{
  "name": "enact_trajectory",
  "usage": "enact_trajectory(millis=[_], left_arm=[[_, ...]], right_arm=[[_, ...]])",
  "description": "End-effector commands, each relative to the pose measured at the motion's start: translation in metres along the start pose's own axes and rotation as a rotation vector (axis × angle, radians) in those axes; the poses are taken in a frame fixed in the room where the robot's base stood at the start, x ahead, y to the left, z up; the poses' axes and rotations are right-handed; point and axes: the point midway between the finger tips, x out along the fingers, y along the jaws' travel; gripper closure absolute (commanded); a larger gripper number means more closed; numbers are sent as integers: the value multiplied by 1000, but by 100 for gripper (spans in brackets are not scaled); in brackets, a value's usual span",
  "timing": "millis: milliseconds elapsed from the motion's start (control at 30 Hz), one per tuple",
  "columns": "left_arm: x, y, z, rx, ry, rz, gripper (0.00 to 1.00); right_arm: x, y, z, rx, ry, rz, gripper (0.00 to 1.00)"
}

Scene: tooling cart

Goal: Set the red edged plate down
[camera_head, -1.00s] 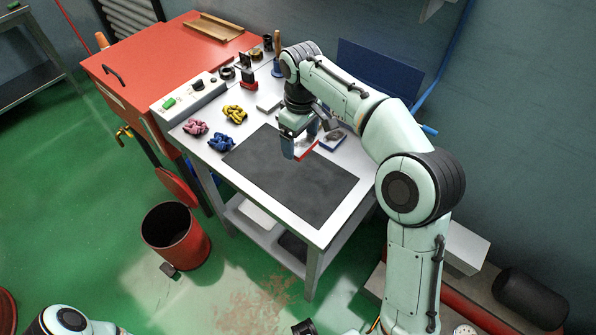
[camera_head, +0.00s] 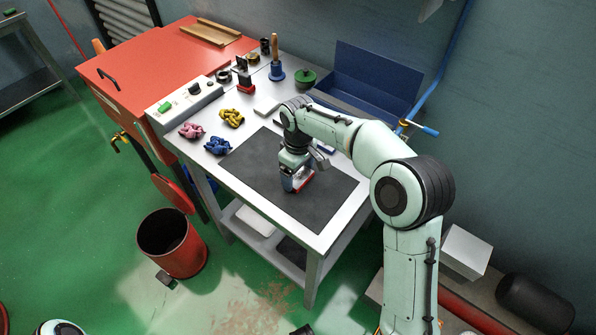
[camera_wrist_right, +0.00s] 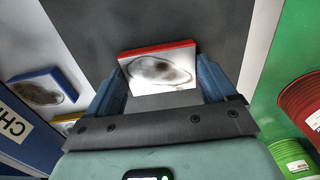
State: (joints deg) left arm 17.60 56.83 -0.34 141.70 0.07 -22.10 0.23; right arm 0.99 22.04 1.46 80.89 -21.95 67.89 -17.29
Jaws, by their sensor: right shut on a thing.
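The red edged plate (camera_wrist_right: 158,70) is a thin pale tile with a dark smudged oval on its face and a red rim. My right gripper (camera_head: 294,188) is shut on it, with a finger at each side in the right wrist view. In the head view the red edge of the plate (camera_head: 305,182) shows beside the fingers, over the dark mat (camera_head: 265,175). I cannot tell whether the plate touches the mat. My left gripper is out of view; only a bit of my left arm shows at the bottom left.
A blue edged plate (camera_wrist_right: 42,90) lies off the mat. Pink (camera_head: 191,131), yellow (camera_head: 232,118) and blue (camera_head: 218,146) knotted pieces lie left of the mat. A blue open bin (camera_head: 365,80) stands behind. The mat's left and front parts are bare.

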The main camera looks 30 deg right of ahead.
Motion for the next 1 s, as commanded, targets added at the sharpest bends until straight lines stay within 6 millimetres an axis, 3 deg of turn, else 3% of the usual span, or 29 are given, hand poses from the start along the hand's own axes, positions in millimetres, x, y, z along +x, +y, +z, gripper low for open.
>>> enact_trajectory(millis=[233,267,300,667,1000], left_arm=[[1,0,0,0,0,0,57],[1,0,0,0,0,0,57],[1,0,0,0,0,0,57],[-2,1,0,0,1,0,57],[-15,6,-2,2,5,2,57]], right_arm=[[2,0,0,0,2,1,71],[3,0,0,0,0,0,9],[3,0,0,0,0,0,0],[-7,0,-1,0,2,1,0],[-78,0,-1,0,5,2,0]])
